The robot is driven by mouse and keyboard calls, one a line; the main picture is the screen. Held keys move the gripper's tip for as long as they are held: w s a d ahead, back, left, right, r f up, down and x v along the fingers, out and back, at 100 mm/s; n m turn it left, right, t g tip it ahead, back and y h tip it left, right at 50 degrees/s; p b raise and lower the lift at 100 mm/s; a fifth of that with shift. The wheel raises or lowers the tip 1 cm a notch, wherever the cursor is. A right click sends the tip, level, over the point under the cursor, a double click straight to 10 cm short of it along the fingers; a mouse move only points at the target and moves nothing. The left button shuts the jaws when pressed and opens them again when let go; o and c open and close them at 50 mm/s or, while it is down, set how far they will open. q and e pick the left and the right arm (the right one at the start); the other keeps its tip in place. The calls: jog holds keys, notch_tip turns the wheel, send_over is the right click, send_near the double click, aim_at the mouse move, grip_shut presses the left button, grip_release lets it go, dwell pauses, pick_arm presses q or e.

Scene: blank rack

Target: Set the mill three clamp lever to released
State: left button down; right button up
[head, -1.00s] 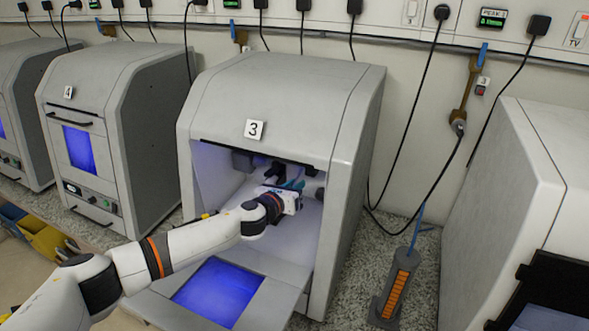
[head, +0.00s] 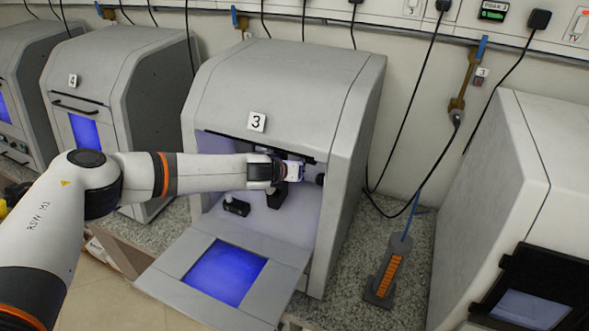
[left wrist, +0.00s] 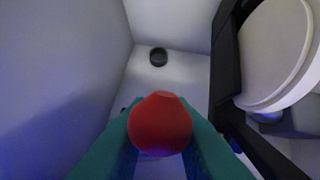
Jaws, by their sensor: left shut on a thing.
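The mill marked 3 (head: 285,95) stands with its front door (head: 160,275) folded down, showing a lit chamber. My left arm reaches in through the opening, and my left gripper (head: 297,171) is near the chamber's right side. In the left wrist view its teal fingers are shut on a round red knob (left wrist: 160,124), which looks like the end of the clamp lever. The lever's shaft is hidden behind the knob and fingers. Right of it, a pale disc (left wrist: 272,50) sits in a black holder (left wrist: 224,60). My right gripper is not in view.
A small black block (head: 236,207) lies on the chamber floor. The chamber walls and top edge are close around the gripper. A grey stand with an orange ladder-like front (head: 388,275) is on the counter right of the mill. Mill 4 (head: 120,80) is to the left.

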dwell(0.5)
pick_arm(q)
jog(key=c, duration=1.3)
grip_release()
jog(key=shift+b+v, duration=1.25)
jog(key=shift+v, duration=4.8)
jog(key=shift+w+d+r, duration=0.1)
jog(key=shift+c, duration=0.7)
